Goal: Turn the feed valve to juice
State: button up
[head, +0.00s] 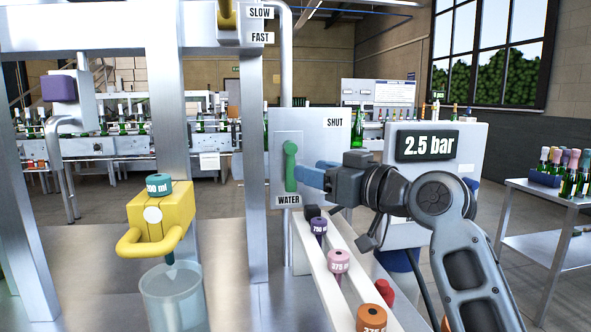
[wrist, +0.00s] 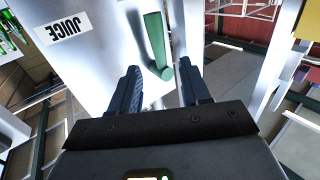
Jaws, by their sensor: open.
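The feed valve is a green lever (head: 290,168) on a pale panel (head: 312,128). In the head view it stands upright, its lower end just above the WATER label (head: 288,200). The SHUT label (head: 335,122) is at the panel's upper right. The JUICE label (wrist: 62,29) is readable only in the wrist view, turned over at the upper left. My gripper (head: 313,178) is just right of the lever, its blue fingers pointing at it. In the wrist view my gripper (wrist: 158,70) is open, with the lever's rounded end (wrist: 163,72) between or just beyond the fingertips. Contact cannot be told.
Below my gripper a white sloping rack (head: 345,275) holds several coloured spools. A grey box with a 2.5 bar display (head: 427,145) stands behind my arm. A yellow clamp (head: 160,218) over a clear beaker (head: 175,298) is at the left. A steel post (head: 252,165) stands left of the panel.

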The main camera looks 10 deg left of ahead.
aim_at(290, 167)
jog(key=x, duration=0.5)
grip_shut()
dwell(0.4)
